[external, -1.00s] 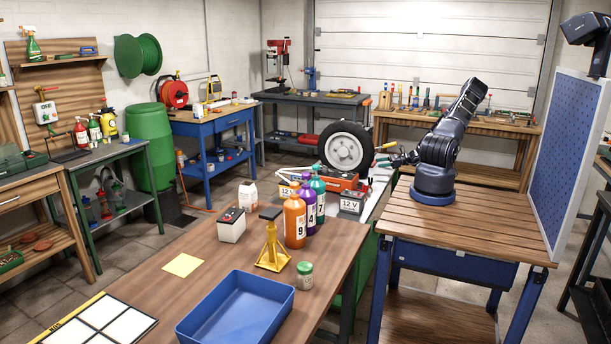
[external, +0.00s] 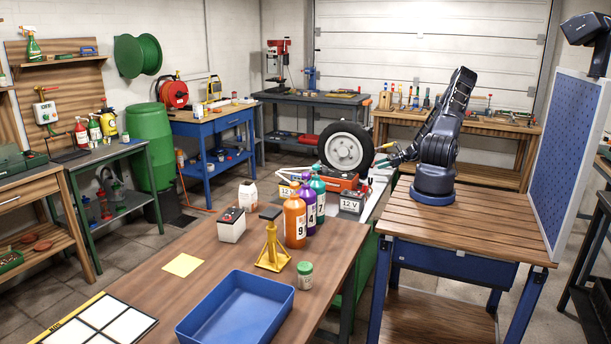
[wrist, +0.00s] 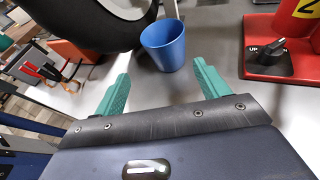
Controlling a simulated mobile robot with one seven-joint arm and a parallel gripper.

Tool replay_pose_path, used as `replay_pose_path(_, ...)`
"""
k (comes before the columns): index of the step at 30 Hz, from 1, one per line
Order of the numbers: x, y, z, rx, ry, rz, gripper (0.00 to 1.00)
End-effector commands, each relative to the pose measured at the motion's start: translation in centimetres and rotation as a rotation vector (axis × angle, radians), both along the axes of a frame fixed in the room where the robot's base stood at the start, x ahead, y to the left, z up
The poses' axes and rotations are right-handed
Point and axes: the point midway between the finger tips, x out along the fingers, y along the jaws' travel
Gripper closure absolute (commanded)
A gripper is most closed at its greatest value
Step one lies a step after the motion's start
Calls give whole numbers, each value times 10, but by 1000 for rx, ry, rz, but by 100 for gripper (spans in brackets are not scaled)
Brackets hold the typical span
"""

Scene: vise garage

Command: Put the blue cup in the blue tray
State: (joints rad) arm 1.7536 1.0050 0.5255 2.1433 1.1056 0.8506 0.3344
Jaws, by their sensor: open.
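The blue cup (wrist: 163,46) stands upright on a light grey surface in the wrist view, close to the black tire. My gripper (wrist: 158,88) is open, with its two teal fingers on either side of the line toward the cup. The cup is just ahead of the fingertips and apart from them. In the external view my gripper (external: 386,158) is beside the wheel, and I cannot make out the cup there. The blue tray (external: 240,308) lies empty on the wooden table at the front.
The wheel (external: 346,147) stands close to my gripper. A red device with a black knob (wrist: 268,57) is to the cup's right. Orange (external: 295,220), purple and teal bottles, a yellow jack stand (external: 271,245) and a green-lidded jar (external: 305,276) stand behind the tray.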

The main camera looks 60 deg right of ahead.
Motion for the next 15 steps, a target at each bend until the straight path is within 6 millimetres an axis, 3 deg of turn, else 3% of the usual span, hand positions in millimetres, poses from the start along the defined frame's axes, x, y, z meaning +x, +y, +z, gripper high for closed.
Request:
replay_pose_path(8, 21, 15, 1, -65, 283, 2, 26)
replay_pose_path(15, 32, 19, 15, -145, 470, -46, 26)
